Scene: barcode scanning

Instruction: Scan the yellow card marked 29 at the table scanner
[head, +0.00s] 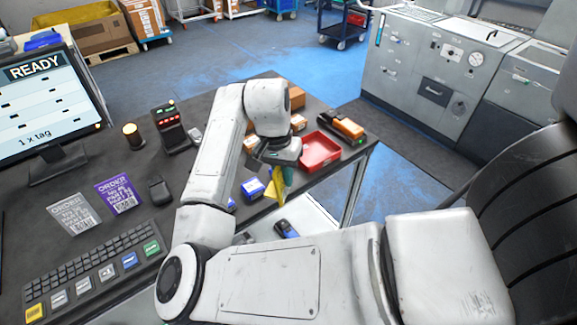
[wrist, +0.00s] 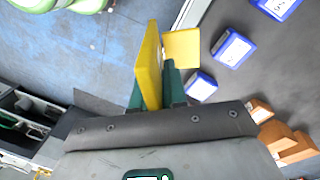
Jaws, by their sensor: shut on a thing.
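My gripper (head: 284,175) hangs over the front edge of the dark table in the head view. In the wrist view, its green fingers (wrist: 152,78) are shut on a yellow card (wrist: 149,55), which stands nearly edge-on between them. The number on it cannot be read. A second yellow piece (wrist: 182,48) shows just right of the fingers, apparently on the table. In the head view, the yellow pieces overlap beside the fingers. A black device with red lights (head: 172,130), which looks like the table scanner, stands left of my arm, well apart from the gripper.
A monitor (head: 45,105) reads READY and 1 x tag. A candle-like lamp (head: 132,135) stands beside the black device.

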